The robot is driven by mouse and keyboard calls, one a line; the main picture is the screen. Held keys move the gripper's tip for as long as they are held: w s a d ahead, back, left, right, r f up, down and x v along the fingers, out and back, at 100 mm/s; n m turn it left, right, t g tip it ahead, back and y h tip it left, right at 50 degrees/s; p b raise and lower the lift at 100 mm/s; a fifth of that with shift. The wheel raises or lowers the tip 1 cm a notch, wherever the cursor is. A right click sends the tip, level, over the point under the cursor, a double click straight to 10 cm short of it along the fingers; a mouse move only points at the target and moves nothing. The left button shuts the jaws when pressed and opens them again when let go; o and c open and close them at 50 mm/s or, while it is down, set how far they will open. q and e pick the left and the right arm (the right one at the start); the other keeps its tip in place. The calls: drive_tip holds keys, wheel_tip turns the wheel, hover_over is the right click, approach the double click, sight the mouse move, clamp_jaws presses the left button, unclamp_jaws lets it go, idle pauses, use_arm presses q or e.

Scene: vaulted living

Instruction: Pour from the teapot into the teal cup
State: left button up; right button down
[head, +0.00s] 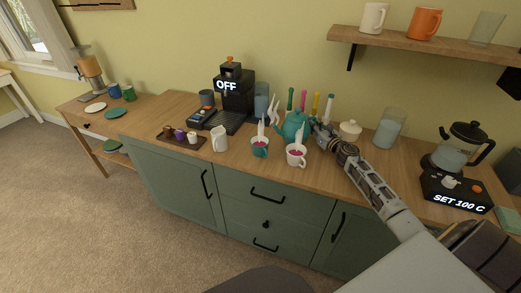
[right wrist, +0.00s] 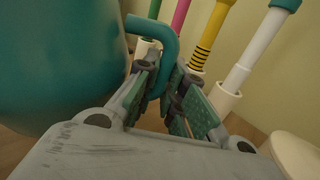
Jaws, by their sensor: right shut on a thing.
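The teal teapot (head: 292,126) is at the back middle of the wooden counter, its spout toward the left. My right gripper (head: 316,128) comes in from the right and is shut on its handle. In the right wrist view the fingers (right wrist: 168,92) close around the teal handle (right wrist: 160,40), and the teapot's body (right wrist: 60,60) fills the left side. I cannot tell whether the teapot touches the counter. The teal cup (head: 260,151) stands upright in front and left of the teapot, with something pinkish inside and a white wisp above. My left gripper is not in view.
A white cup (head: 296,160) with pinkish contents stands close right of the teal cup. A white mug (head: 219,139) and black coffee machine (head: 236,95) are left. Coloured upright sticks (head: 315,103) stand behind the teapot. A white lidded pot (head: 350,131) and glass jar (head: 389,128) are right.

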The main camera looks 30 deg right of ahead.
sight(316, 117)
drive_tip(key=shift+r, duration=0.2)
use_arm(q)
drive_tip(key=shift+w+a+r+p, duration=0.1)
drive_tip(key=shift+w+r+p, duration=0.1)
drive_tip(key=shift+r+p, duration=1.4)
use_arm(e)
drive_tip(key=shift+r, duration=2)
